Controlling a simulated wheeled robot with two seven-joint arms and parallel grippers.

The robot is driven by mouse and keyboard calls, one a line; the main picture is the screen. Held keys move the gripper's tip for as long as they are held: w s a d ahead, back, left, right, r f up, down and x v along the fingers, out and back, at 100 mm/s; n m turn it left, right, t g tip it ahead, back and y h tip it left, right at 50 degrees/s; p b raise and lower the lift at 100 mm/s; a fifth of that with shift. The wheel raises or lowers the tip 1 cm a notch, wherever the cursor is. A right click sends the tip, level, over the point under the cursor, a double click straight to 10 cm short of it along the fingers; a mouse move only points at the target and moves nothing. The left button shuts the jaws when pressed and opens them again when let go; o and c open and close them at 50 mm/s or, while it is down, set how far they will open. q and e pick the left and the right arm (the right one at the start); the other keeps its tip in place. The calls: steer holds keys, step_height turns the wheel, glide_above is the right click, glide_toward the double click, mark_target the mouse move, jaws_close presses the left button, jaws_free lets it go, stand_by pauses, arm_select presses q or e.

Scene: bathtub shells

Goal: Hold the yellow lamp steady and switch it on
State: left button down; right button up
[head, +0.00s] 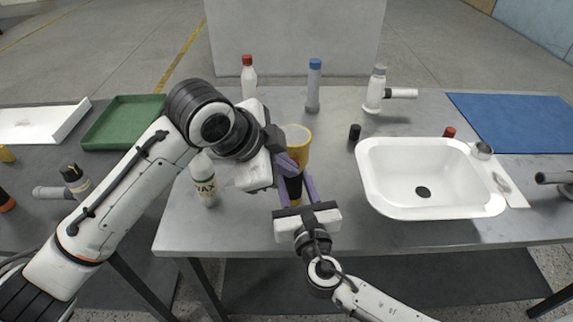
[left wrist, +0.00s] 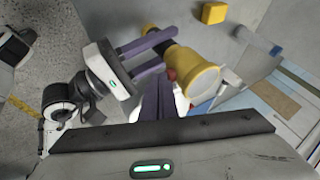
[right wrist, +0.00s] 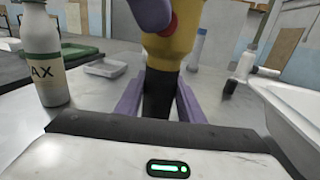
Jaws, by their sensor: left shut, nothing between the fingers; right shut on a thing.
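The yellow lamp (head: 301,148) stands upright above the table, its wide yellow head up. Its black handle (right wrist: 158,95) is between the fingers of my right gripper (head: 294,190), which is shut on it. A red button (right wrist: 173,24) shows on the lamp's yellow body in the right wrist view; it also shows in the left wrist view (left wrist: 171,74). My left gripper (head: 288,163) is shut and empty, its fingertips right beside the button. I cannot tell whether they touch it. The left arm hides part of the lamp in the head view. No glow is visible.
A white bottle (head: 206,182) stands left of the lamp. A white sink (head: 375,200) is to the right, with a small black cap (head: 354,132) beside it. Red-capped (head: 249,80) and blue-capped (head: 313,90) bottles stand behind. A green tray (head: 122,122) is at left.

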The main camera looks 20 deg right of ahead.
arm_select(q)
steer(key=shift+w+d, duration=0.25)
steer(key=shift+w, duration=0.65)
arm_select(e)
steer(key=shift+o, duration=0.2)
steer(key=shift+a, duration=0.1)
steer(key=shift+s, duration=0.1)
steer(key=shift+a, duration=0.1)
steer(key=shift+c, duration=0.2)
arm_select(q)
steer(key=s+a+r, duration=0.6)
steer(key=s+r, duration=0.1)
steer(key=r, duration=0.1)
steer(key=shift+a+r, duration=0.15)
steer(key=shift+a, duration=0.05)
arm_select(e)
steer(key=shift+d+f, duration=0.15)
steer(key=shift+d, duration=0.1)
arm_select(q)
steer(key=shift+s, duration=0.1)
